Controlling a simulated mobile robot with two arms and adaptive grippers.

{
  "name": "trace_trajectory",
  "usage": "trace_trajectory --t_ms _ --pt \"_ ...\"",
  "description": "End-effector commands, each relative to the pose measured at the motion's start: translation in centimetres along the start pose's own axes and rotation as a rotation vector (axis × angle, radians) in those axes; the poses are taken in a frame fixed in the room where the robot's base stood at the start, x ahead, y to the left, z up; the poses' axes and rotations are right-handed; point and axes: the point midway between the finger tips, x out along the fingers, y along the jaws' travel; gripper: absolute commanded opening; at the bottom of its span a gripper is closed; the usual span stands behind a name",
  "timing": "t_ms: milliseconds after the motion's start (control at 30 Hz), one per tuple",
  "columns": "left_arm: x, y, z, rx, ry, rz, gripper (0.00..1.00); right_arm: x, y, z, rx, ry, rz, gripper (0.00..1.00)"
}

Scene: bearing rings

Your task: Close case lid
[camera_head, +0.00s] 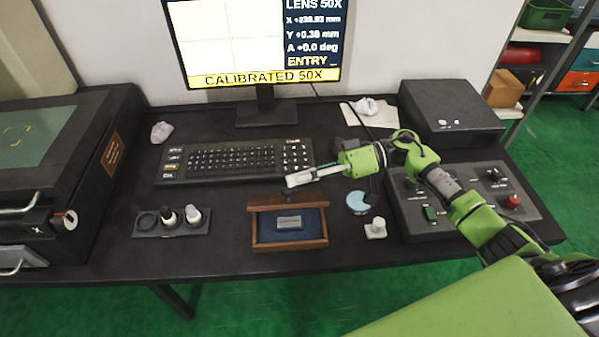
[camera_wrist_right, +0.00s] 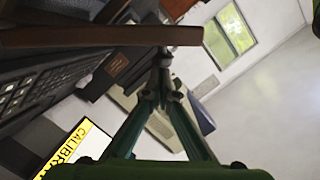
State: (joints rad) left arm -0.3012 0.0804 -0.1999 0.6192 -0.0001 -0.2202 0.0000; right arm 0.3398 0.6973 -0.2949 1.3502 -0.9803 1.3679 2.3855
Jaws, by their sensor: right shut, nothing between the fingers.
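The wooden case (camera_head: 262,240) stands open near the front of the desk, with a blue lining and a small metal block (camera_head: 289,223) inside. Its brown lid (camera_head: 288,200) is raised along the back edge and seen nearly edge-on. My right gripper (camera_head: 290,182) is shut and empty, just behind the raised lid in the head view. In the right wrist view my fingertips (camera_wrist_right: 163,56) meet close to the lid (camera_wrist_right: 95,37), which crosses the upper left as a brown bar; I cannot tell whether they touch. My left gripper is not in view.
A keyboard (camera_head: 235,160) lies behind the case. A tray with small bottles (camera_head: 172,233) is to its left. A light blue disc (camera_head: 357,202), a small white piece (camera_head: 376,229) and a control box (camera_head: 460,200) are to the right. The desk in front of the case is clear.

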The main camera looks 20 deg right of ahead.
Motion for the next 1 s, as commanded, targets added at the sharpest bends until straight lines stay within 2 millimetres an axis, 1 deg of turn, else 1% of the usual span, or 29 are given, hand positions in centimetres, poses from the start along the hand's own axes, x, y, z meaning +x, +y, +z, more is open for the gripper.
trace_trajectory --t_ms 267,467,700,1000 --pt "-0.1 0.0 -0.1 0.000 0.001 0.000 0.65 0.0 -0.1 0.0 -0.003 0.000 0.000 0.00" --pt "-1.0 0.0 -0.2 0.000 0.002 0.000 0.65 0.1 -0.5 0.4 -0.047 -0.002 0.011 0.00" --pt "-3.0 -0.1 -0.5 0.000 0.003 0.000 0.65 0.4 -1.2 2.1 -0.188 -0.003 0.042 0.00" --pt "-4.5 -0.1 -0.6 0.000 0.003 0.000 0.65 1.0 -1.3 4.7 -0.376 -0.002 0.083 0.00"
